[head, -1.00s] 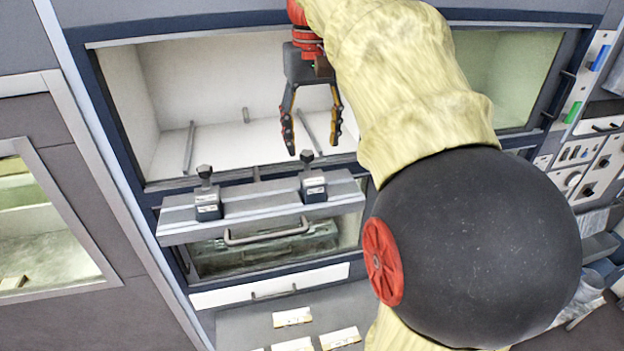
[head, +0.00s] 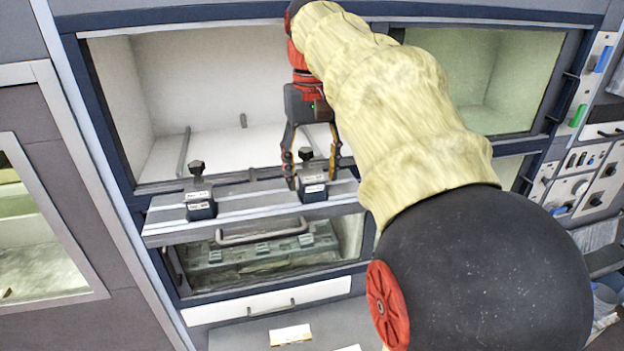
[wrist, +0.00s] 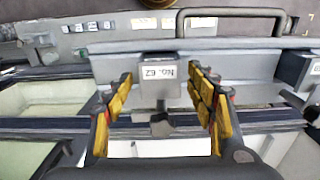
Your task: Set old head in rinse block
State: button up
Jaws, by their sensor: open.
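Two dark blocky heads with black knobs and white labels stand on a grey ledge (head: 255,205): a left head (head: 201,206) and a right head (head: 314,189). My gripper (head: 312,180) is open, its fingers on either side of the right head. In the wrist view that head (wrist: 158,88) has an upside-down label reading "No. 62" and sits between the yellow finger pads (wrist: 160,90), with small gaps. The left head (wrist: 300,70) shows at the right edge there. I cannot tell which is the old head. A grey-green slotted block (head: 262,254), possibly the rinse block, lies behind the lower window.
A bar handle (head: 262,233) runs along the ledge front. An open white chamber (head: 215,90) lies behind the ledge. A white drawer (head: 265,304) is below, with a label card (head: 290,335) on the grey surface. A control panel (head: 580,185) stands at right.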

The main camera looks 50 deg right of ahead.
aim_at(312, 174)
jog(key=c, duration=1.3)
dwell(0.5)
jog(key=shift+o, duration=0.2)
notch_tip(312, 174, up, 6)
jog(key=p, duration=0.5)
jog(key=shift+r, duration=0.1)
jog(key=shift+r+p, duration=0.95)
jog(key=shift+p, duration=0.2)
jog(key=shift+r, duration=0.5)
